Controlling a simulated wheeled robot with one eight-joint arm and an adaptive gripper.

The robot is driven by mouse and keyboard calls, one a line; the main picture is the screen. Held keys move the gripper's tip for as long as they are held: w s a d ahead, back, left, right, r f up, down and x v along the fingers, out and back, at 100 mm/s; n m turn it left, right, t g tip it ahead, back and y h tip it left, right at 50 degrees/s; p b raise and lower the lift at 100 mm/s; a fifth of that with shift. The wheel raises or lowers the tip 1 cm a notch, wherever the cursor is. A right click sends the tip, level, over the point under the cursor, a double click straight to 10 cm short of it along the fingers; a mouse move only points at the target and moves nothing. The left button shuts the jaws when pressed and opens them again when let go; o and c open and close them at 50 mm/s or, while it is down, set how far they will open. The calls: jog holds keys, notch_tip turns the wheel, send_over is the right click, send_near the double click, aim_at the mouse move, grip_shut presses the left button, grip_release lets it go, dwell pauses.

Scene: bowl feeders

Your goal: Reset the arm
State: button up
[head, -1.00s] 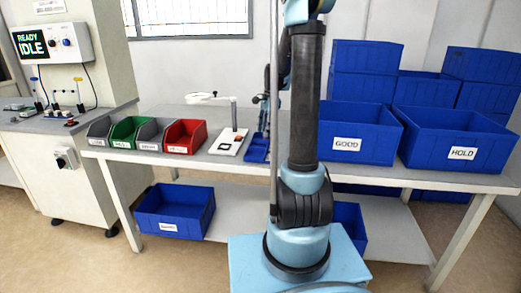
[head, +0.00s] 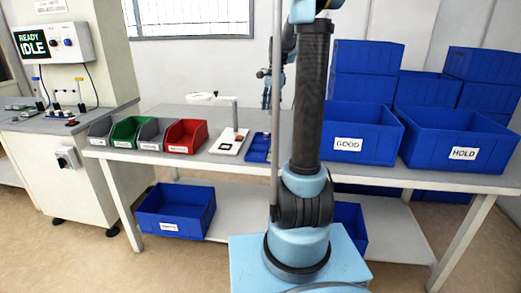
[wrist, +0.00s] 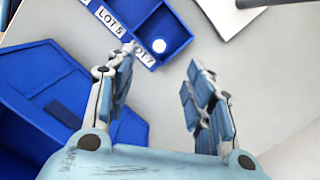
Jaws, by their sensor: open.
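My gripper (wrist: 160,82) is open and empty in the wrist view, its two padded fingers well apart. In the head view my gripper (head: 264,74) is small and hangs above the back of the table, just left of my arm's dark upper link. Below it stands a small blue divided tray (head: 258,148). The fingers are apart from the tray.
A white fixture plate (head: 226,148) and a white overhead arm lamp (head: 212,97) stand left of the tray. Several small bins, including a red bin (head: 186,136), line the left. The blue GOOD bin (head: 362,145) and HOLD bin (head: 464,154) stand right.

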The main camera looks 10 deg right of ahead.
jog(key=shift+d+r, duration=0.1)
jog(key=shift+r, duration=0.7)
jog(key=s+a+f+n+t+h, duration=0.2)
jog(key=s+n, duration=0.5)
jog(key=s, duration=1.3)
jog(key=s+f+n, duration=0.8)
jog(key=s+f, duration=0.5)
jog(key=s, duration=0.2)
jog(key=shift+s+d+f+t, duration=0.2)
jog(key=shift+t, duration=0.2)
jog(key=shift+w+f, duration=0.2)
jog(key=shift+w, duration=0.25)
